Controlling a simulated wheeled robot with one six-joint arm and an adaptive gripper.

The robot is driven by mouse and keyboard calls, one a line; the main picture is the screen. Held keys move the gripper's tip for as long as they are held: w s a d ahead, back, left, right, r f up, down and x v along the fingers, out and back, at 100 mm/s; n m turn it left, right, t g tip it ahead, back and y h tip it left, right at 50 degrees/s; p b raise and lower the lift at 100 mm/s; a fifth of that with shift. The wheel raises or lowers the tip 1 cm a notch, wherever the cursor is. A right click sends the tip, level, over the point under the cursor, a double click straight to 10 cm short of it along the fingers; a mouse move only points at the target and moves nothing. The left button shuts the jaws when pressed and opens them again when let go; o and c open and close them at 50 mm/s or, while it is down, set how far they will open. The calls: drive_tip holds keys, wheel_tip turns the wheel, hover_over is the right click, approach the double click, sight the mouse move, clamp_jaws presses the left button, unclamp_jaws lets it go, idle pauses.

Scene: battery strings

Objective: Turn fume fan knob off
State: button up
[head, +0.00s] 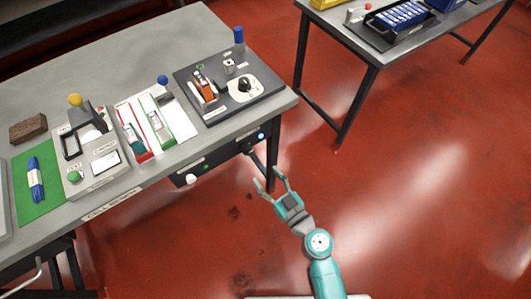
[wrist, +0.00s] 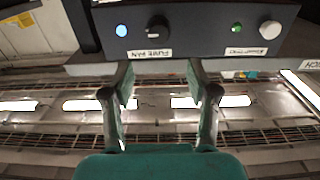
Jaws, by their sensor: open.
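The fume fan knob (wrist: 157,27) is black with a pale pointer mark, on a dark panel under the bench front. Its label (wrist: 150,53) reads upside down in the wrist view, and a lit blue lamp (wrist: 121,30) sits beside it. In the head view the blue lamp (head: 261,135) shows near the bench's right end; the knob is hard to make out there. My gripper (head: 268,177) is open and empty, in front of the panel and apart from it. In the wrist view my gripper (wrist: 160,75) has its fingers spread below the knob, roughly centred on it.
A white knob (wrist: 270,29) and a green lamp (wrist: 237,27) share the panel. The bench (head: 165,45) carries several fixtures, including a dark board (head: 215,117) above the panel. A second table (head: 420,55) stands at the back right. The red floor between is clear.

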sight(249, 151)
drive_tip(key=x, duration=1)
drive_tip(key=shift+w+a, duration=0.2)
drive_tip(key=shift+w, duration=0.2)
clamp_jaws()
